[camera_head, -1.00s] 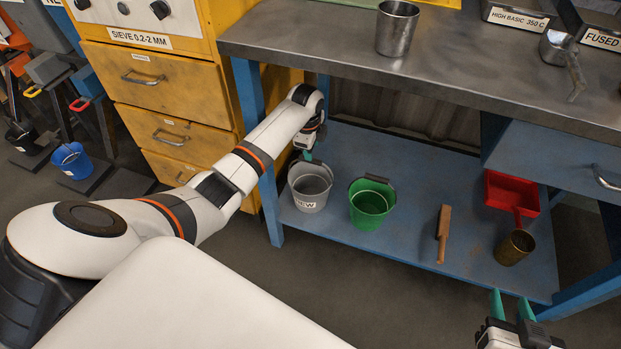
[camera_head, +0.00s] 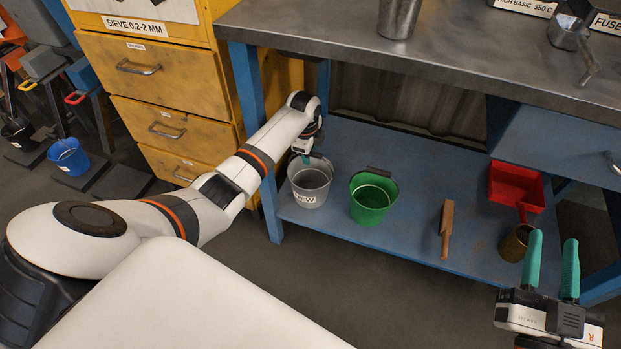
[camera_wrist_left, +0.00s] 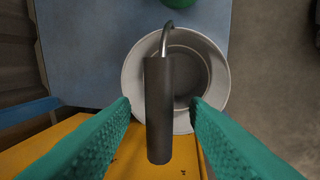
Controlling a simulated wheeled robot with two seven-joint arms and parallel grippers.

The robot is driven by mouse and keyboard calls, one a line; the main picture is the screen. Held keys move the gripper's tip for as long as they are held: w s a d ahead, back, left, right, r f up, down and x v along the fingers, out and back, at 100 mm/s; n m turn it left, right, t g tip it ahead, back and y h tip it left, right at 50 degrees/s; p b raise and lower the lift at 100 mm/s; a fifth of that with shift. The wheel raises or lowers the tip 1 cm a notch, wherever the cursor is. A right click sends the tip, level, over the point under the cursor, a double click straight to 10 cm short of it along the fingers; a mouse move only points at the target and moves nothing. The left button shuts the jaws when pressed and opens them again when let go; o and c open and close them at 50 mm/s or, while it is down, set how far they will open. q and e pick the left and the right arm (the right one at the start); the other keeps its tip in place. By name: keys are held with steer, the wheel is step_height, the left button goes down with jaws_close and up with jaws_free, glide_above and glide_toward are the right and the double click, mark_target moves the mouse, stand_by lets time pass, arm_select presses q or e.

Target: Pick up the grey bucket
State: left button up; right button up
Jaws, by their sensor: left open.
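The grey bucket (camera_head: 309,186) stands upright on the blue lower shelf (camera_head: 340,143), near its left end, with a label on its front. My left gripper (camera_head: 304,158) is right above the bucket's back rim in the head view, its fingers mostly hidden. In the left wrist view the bucket (camera_wrist_left: 212,68) is below my left gripper (camera_wrist_left: 160,122). Its dark handle grip (camera_wrist_left: 158,105) lies between the two open green fingers, with gaps on both sides. My right gripper (camera_head: 552,268) is at the lower right, open and empty, with its fingers pointing up in the picture.
A green bucket (camera_head: 370,203) stands just right of the grey one. A wooden-handled brush (camera_head: 446,228), a red dustpan (camera_head: 512,186) and a brass cup (camera_head: 514,244) are farther right on the shelf. The steel bench top (camera_head: 450,70) overhangs the shelf. Yellow drawers (camera_head: 165,85) stand at left.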

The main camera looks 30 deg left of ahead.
arm_select(q)
jaws_close()
stand_by(1.4)
